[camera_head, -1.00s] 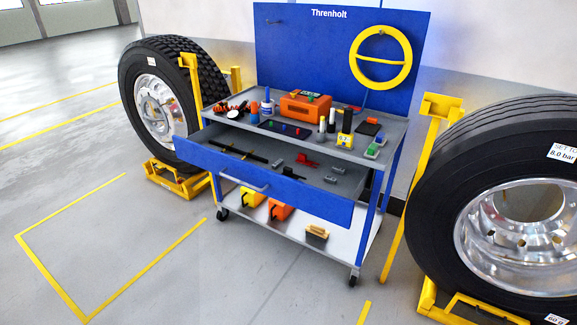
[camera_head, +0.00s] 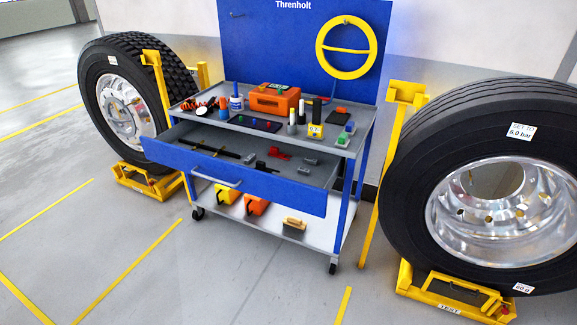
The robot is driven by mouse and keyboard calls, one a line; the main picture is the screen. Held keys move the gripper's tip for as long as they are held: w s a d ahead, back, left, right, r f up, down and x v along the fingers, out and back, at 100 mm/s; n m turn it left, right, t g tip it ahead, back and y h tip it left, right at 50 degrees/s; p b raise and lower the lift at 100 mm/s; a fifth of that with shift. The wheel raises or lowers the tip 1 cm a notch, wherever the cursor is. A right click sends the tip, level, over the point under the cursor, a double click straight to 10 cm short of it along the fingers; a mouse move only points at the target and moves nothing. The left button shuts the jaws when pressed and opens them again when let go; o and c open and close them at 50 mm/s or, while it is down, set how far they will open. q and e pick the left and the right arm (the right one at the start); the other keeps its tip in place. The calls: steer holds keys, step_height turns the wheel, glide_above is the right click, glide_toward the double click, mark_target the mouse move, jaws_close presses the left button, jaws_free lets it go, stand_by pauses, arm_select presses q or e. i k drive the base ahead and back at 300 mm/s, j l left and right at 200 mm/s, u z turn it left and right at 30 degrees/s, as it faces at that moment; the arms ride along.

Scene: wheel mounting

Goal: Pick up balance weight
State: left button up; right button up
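A blue tool cart has an open drawer (camera_head: 229,177). Small grey blocks lie inside the drawer, one towards the back right (camera_head: 312,161), one nearer the front (camera_head: 304,170) and one left of the middle (camera_head: 249,157). They look like balance weights, but they are too small to tell for sure. A red piece (camera_head: 279,153), a dark piece (camera_head: 260,166) and a long black tool (camera_head: 216,147) lie in the drawer too. Neither of my grippers is in view.
A large truck wheel (camera_head: 400,185) stands on a yellow stand (camera_head: 420,283) at the right, another wheel (camera_head: 88,75) at the left. The cart top holds an orange case (camera_head: 274,98) and bottles. Orange and yellow items lie on the lower shelf. The floor in front is clear.

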mark_target(302, 171)
steer(key=i+l+u, duration=0.1)
steer(key=l, duration=0.3)
steer(key=i+l, duration=0.25)
steer(key=l, duration=0.15)
steer(key=i+l+z, duration=0.1)
steer(key=i, duration=0.5)
steer(key=i+l, duration=0.2)
steer(key=i, duration=0.4)
steer(key=l+z, duration=0.05)
